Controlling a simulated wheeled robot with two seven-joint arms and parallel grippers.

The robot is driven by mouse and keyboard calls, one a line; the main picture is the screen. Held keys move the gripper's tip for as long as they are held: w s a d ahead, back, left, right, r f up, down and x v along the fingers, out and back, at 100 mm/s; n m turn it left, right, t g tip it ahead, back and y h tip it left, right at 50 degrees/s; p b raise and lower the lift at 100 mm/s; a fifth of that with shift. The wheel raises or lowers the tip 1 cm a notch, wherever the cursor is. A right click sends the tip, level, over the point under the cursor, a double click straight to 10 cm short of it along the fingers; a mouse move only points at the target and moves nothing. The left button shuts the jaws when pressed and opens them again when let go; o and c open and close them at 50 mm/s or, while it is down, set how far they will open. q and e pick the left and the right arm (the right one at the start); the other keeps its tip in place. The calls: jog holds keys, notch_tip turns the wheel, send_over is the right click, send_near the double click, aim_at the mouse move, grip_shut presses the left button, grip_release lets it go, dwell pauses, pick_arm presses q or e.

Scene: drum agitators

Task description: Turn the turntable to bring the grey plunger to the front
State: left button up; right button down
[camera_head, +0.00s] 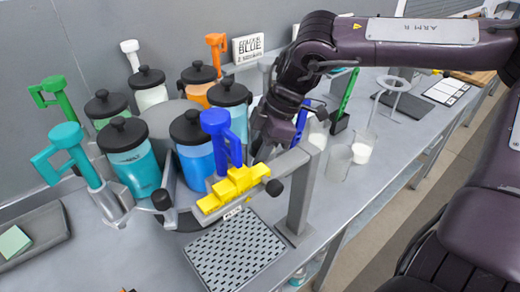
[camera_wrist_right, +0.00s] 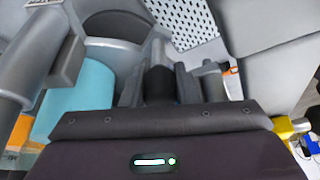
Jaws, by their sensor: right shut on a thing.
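The turntable (camera_head: 186,216) carries several black-lidded jars, with teal, blue, light-blue, orange, white and green contents. Colored plungers stand around it: teal (camera_head: 70,150), green (camera_head: 55,95), white (camera_head: 131,54), orange (camera_head: 216,52) and blue (camera_head: 221,135). A grey piece (camera_head: 265,68) behind the light-blue jar may be the grey plunger, but my arm partly hides it. A grey upright (camera_wrist_right: 22,62) also shows in the right wrist view. My right gripper (camera_head: 268,145) is low at the turntable's right side, shut on a dark knob (camera_wrist_right: 159,83). My left gripper is out of view.
A yellow stepped block (camera_head: 238,184) sits on a grey bracket (camera_head: 302,190) at the front, above a perforated tray (camera_head: 235,252). Glass beakers (camera_head: 340,160) and a ring stand (camera_head: 397,88) are on the right. A grey tray (camera_head: 35,240) lies at left.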

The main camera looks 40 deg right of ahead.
jog(key=shift+s+a, duration=0.35)
jog(key=shift+a, duration=0.25)
jog(key=shift+s+a, duration=0.35)
jog(key=shift+a, duration=0.2)
jog(key=c, duration=1.1)
grip_release()
jog(key=shift+s+d, duration=0.1)
jog(key=shift+r, duration=0.1)
jog(key=b+v, duration=0.2)
jog(key=v, duration=0.5)
jog(key=shift+d+r, duration=0.2)
jog(key=shift+d, duration=0.05)
jog(key=shift+r, duration=0.1)
